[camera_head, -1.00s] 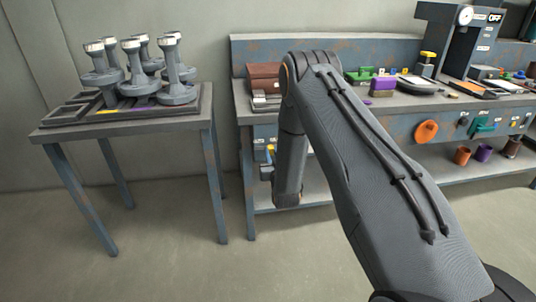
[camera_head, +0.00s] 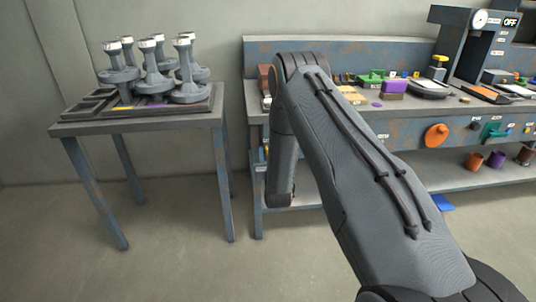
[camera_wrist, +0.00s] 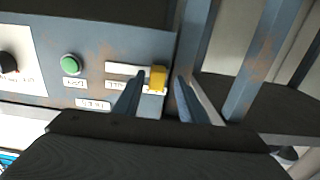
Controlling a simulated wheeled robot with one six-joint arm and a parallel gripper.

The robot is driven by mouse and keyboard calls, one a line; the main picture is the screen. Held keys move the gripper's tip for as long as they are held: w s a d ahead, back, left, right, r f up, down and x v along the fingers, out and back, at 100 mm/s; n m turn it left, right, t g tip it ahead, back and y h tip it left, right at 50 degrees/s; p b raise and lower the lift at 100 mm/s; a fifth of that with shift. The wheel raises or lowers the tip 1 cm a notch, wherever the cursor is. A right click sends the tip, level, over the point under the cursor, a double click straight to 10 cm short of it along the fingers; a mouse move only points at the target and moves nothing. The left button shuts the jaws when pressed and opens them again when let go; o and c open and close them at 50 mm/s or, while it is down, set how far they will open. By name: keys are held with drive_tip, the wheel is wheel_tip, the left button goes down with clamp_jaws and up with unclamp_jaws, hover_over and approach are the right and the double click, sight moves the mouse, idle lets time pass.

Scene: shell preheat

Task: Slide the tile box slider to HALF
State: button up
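In the wrist view, a yellow slider knob (camera_wrist: 158,79) sits at the right end of a pale slot on the blue-grey panel (camera_wrist: 130,45) at the bench's front. Small labels (camera_wrist: 93,104) lie near it, too small to read. My gripper (camera_wrist: 160,78) is open, with one dark finger on each side of the knob in the picture. I cannot tell whether either finger touches it. In the head view my arm hides the gripper and most of the slider's surroundings.
A green button (camera_wrist: 70,63) and a dark dial (camera_wrist: 8,62) are left of the slider. Bench legs (camera_wrist: 265,55) stand close on the right. A side table (camera_head: 140,125) with a tray of several grey pedestal-shaped parts stands left, with open floor between.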

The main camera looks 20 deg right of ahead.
drive_tip(key=s+a, duration=0.1)
drive_tip(key=s, duration=0.6)
drive_tip(key=shift+s, duration=0.35)
drive_tip(key=shift+a+r, duration=0.1)
